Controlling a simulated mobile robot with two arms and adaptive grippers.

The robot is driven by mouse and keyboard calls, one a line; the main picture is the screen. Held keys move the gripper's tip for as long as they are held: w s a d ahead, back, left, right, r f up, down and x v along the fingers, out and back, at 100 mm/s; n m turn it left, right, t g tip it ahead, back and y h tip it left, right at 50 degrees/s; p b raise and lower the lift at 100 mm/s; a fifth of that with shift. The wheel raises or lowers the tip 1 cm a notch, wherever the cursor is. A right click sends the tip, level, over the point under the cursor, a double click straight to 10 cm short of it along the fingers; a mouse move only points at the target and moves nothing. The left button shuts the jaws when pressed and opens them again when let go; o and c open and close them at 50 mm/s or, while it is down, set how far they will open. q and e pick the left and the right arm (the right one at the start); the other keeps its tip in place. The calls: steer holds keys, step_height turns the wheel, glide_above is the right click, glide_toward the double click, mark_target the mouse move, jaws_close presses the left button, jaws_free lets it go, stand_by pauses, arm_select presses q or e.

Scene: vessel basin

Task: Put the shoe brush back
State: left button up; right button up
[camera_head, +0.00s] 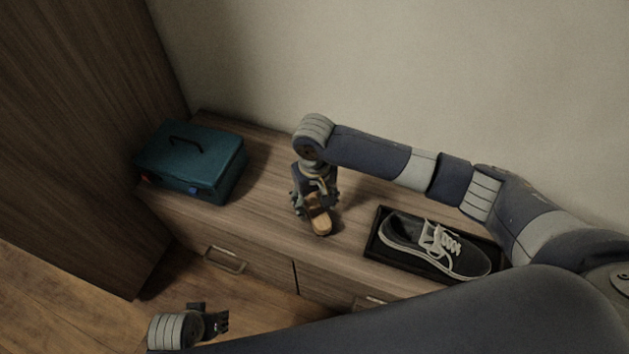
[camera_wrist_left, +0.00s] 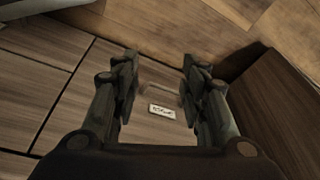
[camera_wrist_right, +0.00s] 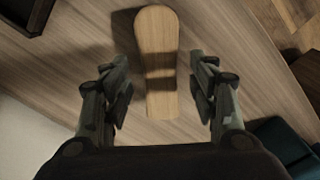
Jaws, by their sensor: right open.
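The shoe brush (camera_head: 321,224) has a light wooden back and lies on the bench top (camera_head: 268,228), left of the shoe. In the right wrist view the brush (camera_wrist_right: 156,42) lies lengthwise, its near part between the fingertips. My right gripper (camera_wrist_right: 157,80) is open, pointing down over it, with a gap to the brush on both sides. In the head view this gripper (camera_head: 312,200) partly covers the brush. My left gripper (camera_head: 213,322) is low in front of the bench. In the left wrist view it (camera_wrist_left: 158,75) is open and empty, facing a drawer front with a small label (camera_wrist_left: 162,111).
A teal box (camera_head: 195,160) with a dark handle stands at the bench's left end, beside a tall wooden cabinet (camera_head: 80,120). A black tray (camera_head: 373,246) holds a grey shoe (camera_head: 435,247) on the right. Drawers with handles (camera_head: 226,260) are below. A wall rises behind.

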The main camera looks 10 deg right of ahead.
mark_target(314, 208)
arm_select(q)
steer(key=s+f+p, duration=0.2)
steer(key=s+f, duration=0.1)
steer(key=f, duration=0.5)
steer(key=shift+a+f, duration=0.2)
steer(key=shift+f, duration=0.05)
arm_select(e)
step_height(314, 208, up, 9)
arm_select(q)
steer(key=shift+g, duration=0.3)
arm_select(e)
steer(key=shift+s, duration=0.1)
